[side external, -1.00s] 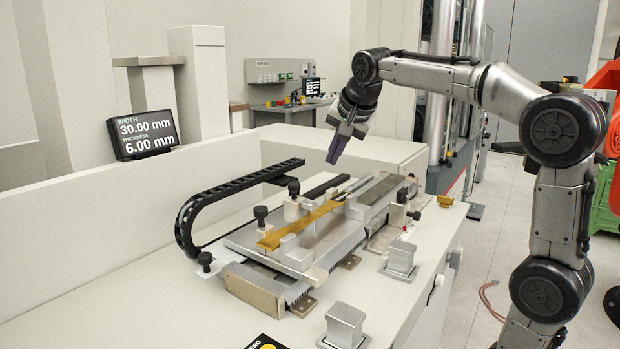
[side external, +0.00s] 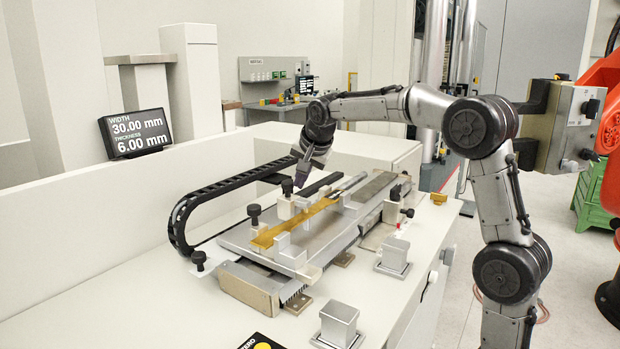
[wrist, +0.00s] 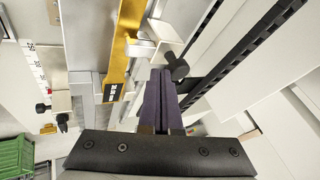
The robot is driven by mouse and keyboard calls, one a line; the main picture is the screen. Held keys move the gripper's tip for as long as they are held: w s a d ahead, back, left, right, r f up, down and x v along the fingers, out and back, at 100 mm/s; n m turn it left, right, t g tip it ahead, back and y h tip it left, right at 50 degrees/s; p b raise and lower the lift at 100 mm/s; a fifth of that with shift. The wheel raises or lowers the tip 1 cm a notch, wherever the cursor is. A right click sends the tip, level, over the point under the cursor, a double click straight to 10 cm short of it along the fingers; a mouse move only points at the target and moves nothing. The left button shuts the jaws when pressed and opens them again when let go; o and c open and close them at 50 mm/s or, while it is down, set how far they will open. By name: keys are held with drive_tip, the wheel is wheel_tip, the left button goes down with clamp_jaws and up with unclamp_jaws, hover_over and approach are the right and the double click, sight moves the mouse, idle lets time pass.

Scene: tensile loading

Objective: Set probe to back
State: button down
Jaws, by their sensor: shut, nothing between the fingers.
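My gripper (side external: 301,178) has its purple fingers together and points down, just above the back part of the measuring fixture (side external: 235,238). Its fingers also show shut and empty in the wrist view (wrist: 161,80). A black knob (side external: 287,186) on a light block stands close to the fingertips. In the wrist view a black knob (wrist: 177,66) appears just right of the fingertips; contact cannot be told. A gold strip (side external: 285,229) lies along the fixture between light blocks, and shows in the wrist view (wrist: 121,45). I cannot tell which part is the probe.
A black cable chain (side external: 190,200) curves behind the fixture. A display (side external: 136,133) reads width 30.00 mm and thickness 6.00 mm. Two metal-topped blocks (side external: 394,257) (side external: 339,324) stand on the front bench. Another black knob (side external: 254,211) rises at the fixture's left.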

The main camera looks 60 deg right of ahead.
sight(292, 182)
drive_tip(key=shift+w, duration=0.1)
drive_tip(key=w, duration=0.7)
drive_tip(key=shift+w, duration=0.35)
drive_tip(key=s, duration=0.4)
drive_tip(key=shift+s+d+r, duration=0.35)
drive_tip(key=v, duration=0.9)
drive_tip(key=shift+a+r, duration=0.25)
drive_tip(key=shift+r, duration=0.1)
